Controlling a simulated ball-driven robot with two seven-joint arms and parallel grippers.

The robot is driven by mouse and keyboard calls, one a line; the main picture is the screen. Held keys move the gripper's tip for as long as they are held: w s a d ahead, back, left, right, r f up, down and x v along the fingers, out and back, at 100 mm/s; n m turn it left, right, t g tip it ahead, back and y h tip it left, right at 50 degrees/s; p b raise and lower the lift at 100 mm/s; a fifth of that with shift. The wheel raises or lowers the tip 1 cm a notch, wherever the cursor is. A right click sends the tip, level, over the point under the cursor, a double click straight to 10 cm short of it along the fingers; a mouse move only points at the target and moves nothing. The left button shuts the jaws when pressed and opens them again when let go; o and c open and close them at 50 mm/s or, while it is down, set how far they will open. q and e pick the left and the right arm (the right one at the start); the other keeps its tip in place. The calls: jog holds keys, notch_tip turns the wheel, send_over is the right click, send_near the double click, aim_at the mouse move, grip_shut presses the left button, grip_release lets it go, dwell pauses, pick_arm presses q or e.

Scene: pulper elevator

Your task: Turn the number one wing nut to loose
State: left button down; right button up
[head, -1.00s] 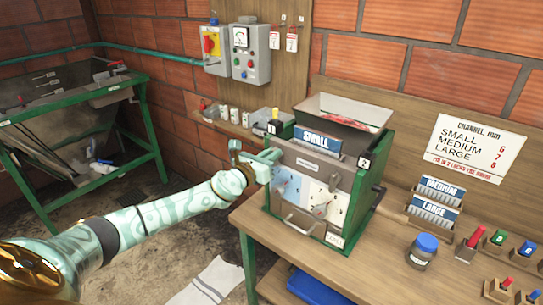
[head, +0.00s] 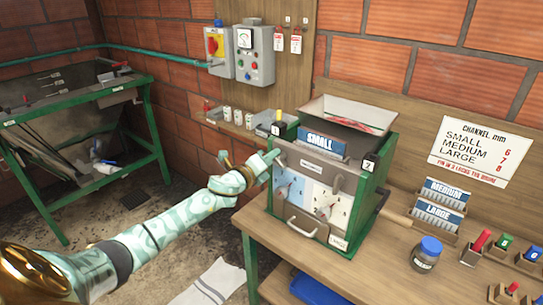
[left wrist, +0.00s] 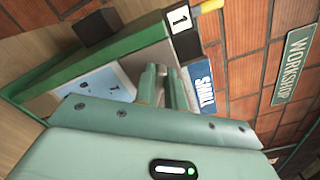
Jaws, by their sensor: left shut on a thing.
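The green pulper (head: 372,160) stands on the bench with a SMALL plate (head: 320,142) in its upper front. The plate marked 1 (head: 275,131) is at its top left corner and also shows in the left wrist view (left wrist: 180,20). My left gripper (head: 274,156) is at the upper left of the front, just below that plate. Its fingers (left wrist: 163,75) are close together and shut on the number one wing nut, which the fingers hide almost wholly. I cannot make out the nut's angle. My right gripper is in neither view.
A grey handle (head: 307,228) juts from the pulper's lower front. MEDIUM (head: 443,191) and LARGE plates (head: 436,211) stand in holders at the right, near a blue-lidded jar (head: 425,255). A control box (head: 254,55) hangs on the wall behind.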

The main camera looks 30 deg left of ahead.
pick_arm(q)
jog(key=shift+s+d+f+n+p, duration=0.1)
jog(key=shift+f+n+p, duration=0.2)
jog(key=shift+n, duration=0.85)
jog(key=shift+w+f+n+p, duration=0.1)
jog(key=shift+f+n+p, duration=0.2)
jog(key=shift+n, duration=0.8)
jog(key=shift+s+d+f+n+p, duration=0.1)
jog(key=shift+f+n+p, duration=0.2)
jog(key=shift+n, duration=0.85)
jog(key=c, duration=1.4)
grip_release()
jog(key=shift+r, duration=0.3)
jog(key=s+a, duration=0.1)
jog(key=s, duration=1.5)
jog(key=shift+a, duration=0.15)
